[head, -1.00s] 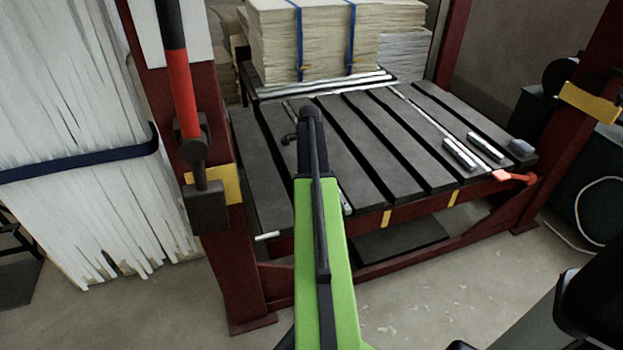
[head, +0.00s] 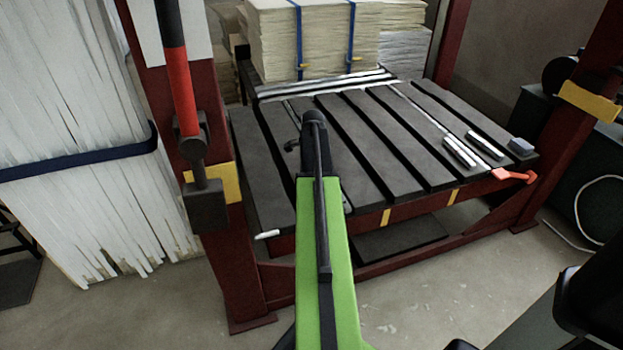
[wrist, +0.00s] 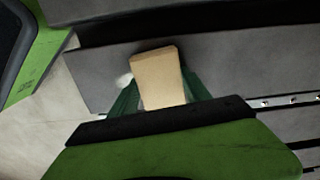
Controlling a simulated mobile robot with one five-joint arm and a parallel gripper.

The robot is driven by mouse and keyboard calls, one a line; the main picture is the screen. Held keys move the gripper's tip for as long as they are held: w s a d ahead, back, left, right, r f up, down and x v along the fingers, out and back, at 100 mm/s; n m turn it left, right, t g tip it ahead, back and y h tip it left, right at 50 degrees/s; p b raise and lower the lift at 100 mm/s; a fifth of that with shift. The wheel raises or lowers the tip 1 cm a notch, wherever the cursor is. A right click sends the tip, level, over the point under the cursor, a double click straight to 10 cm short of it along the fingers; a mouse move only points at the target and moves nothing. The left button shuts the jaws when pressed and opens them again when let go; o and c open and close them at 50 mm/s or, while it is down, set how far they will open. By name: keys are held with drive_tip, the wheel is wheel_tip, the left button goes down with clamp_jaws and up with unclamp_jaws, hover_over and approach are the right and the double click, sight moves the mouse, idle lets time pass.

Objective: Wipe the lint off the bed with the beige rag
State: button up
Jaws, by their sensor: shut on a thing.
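The beige rag (wrist: 160,78) is a small folded block in the wrist view. My gripper (wrist: 162,88) is shut on it, with a green finger on each side. The rag is over a dark grey slat of the bed (wrist: 225,60); I cannot tell whether it touches. A small white patch (wrist: 124,80), perhaps lint, shows just left of the rag. In the head view the slatted bed (head: 373,135) lies inside a dark red frame. My arm hides the gripper and the rag there.
Paper stacks (head: 310,40) with blue straps stand behind the bed. Metal bars (head: 459,152) and a grey block (head: 521,146) lie at its right. A red handle (head: 514,176) sticks out at the front right. A post with a red-and-black lever (head: 180,90) rises at the left.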

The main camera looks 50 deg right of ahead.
drive_tip(key=shift+s+a, duration=0.7)
drive_tip(key=shift+s, duration=0.35)
drive_tip(key=shift+s+a, duration=0.7)
drive_tip(key=shift+s, duration=0.3)
drive_tip(key=shift+s+a, duration=0.7)
drive_tip(key=shift+s, duration=0.35)
drive_tip(key=shift+d, duration=0.1)
wheel_tip(320, 180, up, 6)
drive_tip(key=p, duration=0.6)
drive_tip(key=shift+w, duration=0.1)
wheel_tip(320, 180, up, 3)
drive_tip(key=p, duration=0.3)
